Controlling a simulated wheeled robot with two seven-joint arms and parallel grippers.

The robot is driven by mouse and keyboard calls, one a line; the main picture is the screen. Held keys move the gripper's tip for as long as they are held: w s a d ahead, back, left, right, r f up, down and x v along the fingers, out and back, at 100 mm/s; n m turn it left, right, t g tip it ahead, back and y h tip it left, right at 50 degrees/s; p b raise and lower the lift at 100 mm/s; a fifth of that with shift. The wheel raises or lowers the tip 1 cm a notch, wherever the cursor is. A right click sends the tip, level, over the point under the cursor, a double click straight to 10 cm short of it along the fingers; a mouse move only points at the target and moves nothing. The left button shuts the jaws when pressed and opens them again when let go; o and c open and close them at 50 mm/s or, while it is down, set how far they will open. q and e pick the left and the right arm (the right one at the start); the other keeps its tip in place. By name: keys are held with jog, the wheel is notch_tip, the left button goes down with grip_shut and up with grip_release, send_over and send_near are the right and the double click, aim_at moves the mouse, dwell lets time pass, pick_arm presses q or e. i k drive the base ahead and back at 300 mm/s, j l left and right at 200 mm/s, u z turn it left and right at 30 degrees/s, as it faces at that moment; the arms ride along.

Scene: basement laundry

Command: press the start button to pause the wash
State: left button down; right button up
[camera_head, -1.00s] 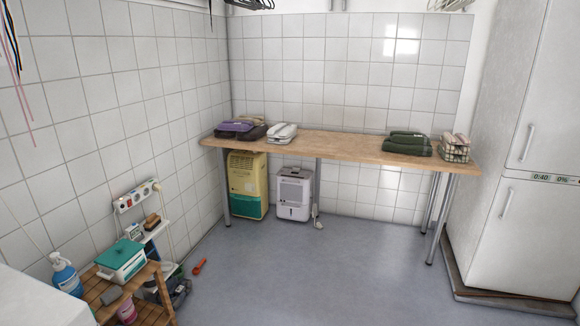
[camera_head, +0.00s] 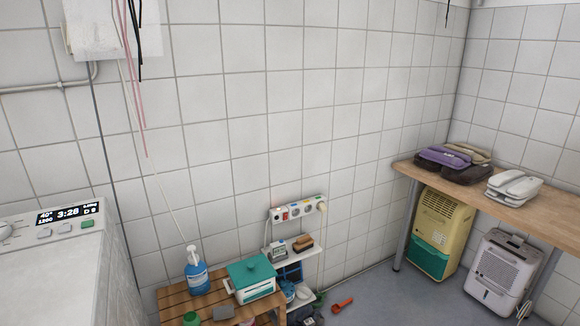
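A white washing machine (camera_head: 75,265) stands at the lower left of the head view, its top and control panel partly in the picture. Its dark display (camera_head: 67,213) reads 40°, 1200 and 3:28. Below the display is a row of small buttons: two grey ones and a green one (camera_head: 87,223) at the right end. Part of a round dial (camera_head: 5,230) shows at the left edge. I cannot read which button is the start button. Neither of my grippers is in view.
A wooden slatted shelf (camera_head: 175,300) with a blue bottle (camera_head: 197,272) and a teal-lidded box (camera_head: 251,278) stands right of the machine. A power strip (camera_head: 297,209) is on the wall. A wooden table (camera_head: 560,218) is at right, with a yellow dehumidifier (camera_head: 437,230) beneath.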

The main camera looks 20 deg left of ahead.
aim_at(86, 224)
jog(key=i+u, duration=0.2)
jog(key=u, duration=0.2)
jog(key=i+u, duration=0.25)
jog(key=u, duration=0.2)
jog(key=i+u, duration=0.2)
jog(key=u, duration=0.2)
jog(key=i+l+u, duration=0.2)
jog(key=u, duration=0.2)
jog(key=i+l+u, duration=0.15)
jog(key=u, duration=0.3)
jog(key=l, duration=0.1)
